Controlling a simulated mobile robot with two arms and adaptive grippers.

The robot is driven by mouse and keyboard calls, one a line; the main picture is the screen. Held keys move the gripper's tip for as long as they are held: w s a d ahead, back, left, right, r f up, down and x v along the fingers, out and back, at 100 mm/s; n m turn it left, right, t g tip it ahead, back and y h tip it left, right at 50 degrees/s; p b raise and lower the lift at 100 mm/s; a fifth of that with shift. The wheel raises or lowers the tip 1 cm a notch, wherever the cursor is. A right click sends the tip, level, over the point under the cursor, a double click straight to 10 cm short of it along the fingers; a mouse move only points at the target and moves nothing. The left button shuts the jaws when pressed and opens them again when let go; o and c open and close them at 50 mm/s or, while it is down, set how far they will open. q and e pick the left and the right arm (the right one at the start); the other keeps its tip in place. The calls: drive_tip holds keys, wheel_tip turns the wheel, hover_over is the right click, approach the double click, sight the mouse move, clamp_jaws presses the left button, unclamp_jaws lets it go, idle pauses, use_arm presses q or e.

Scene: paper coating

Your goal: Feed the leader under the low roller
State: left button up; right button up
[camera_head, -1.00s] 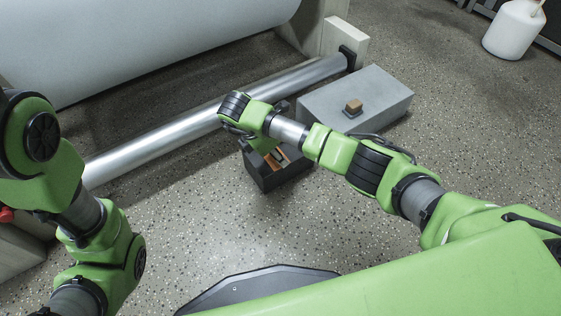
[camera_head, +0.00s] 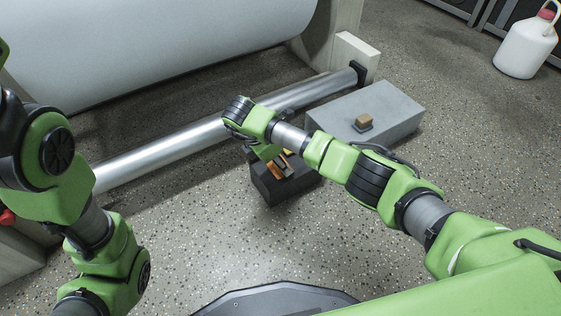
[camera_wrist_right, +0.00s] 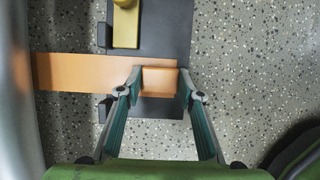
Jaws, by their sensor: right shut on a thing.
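The leader is a flat orange strip (camera_wrist_right: 75,72) in the right wrist view. It runs from a dark stand (camera_wrist_right: 160,42) leftward over the floor towards the roller. My right gripper (camera_wrist_right: 160,82) is shut on the leader's thicker orange end block, above the stand. In the head view, the low roller (camera_head: 160,147) is a long silver cylinder beneath the big white roll. The stand (camera_head: 282,186) is in front of it, with a bit of orange showing. My right wrist hides most of the gripper there. My left arm is at the left; its gripper is out of view.
A grey block (camera_head: 380,115) with a small brown piece (camera_head: 365,121) on top stands right of my right wrist. A yellow piece (camera_wrist_right: 126,25) lies on the stand. A white jug (camera_head: 525,45) stands far right. Speckled floor in front is clear.

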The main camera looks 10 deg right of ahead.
drive_tip(key=o, duration=1.2)
drive_tip(key=shift+f, duration=0.1)
drive_tip(key=v, duration=1.2)
